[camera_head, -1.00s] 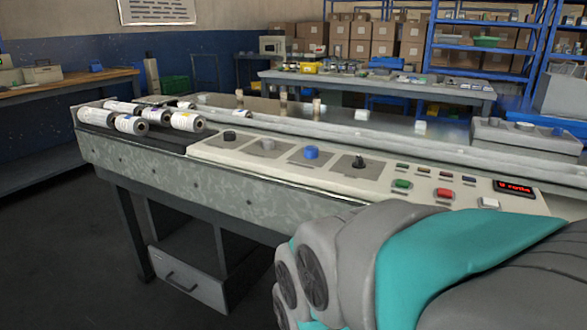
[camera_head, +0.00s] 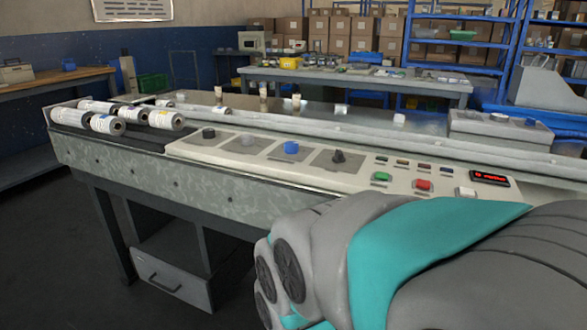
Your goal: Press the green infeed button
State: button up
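The green button (camera_head: 381,177) sits on the pale control panel (camera_head: 232,158) of the machine, toward the panel's right part. A red button (camera_head: 423,185) is just right of it, and a white button (camera_head: 466,191) is further right. A small display with red text (camera_head: 489,178) is at the panel's right end. My arm, grey and teal, fills the lower right in front of the machine. My gripper is not in view. Nothing of mine is seen touching the green button.
A blue knob (camera_head: 291,147) and dark knobs (camera_head: 338,157) stand on the panel left of the buttons. Several white rolls (camera_head: 107,124) lie at the machine's left end. A grey drawer unit (camera_head: 172,275) is below. A cluttered table (camera_head: 356,83) stands behind.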

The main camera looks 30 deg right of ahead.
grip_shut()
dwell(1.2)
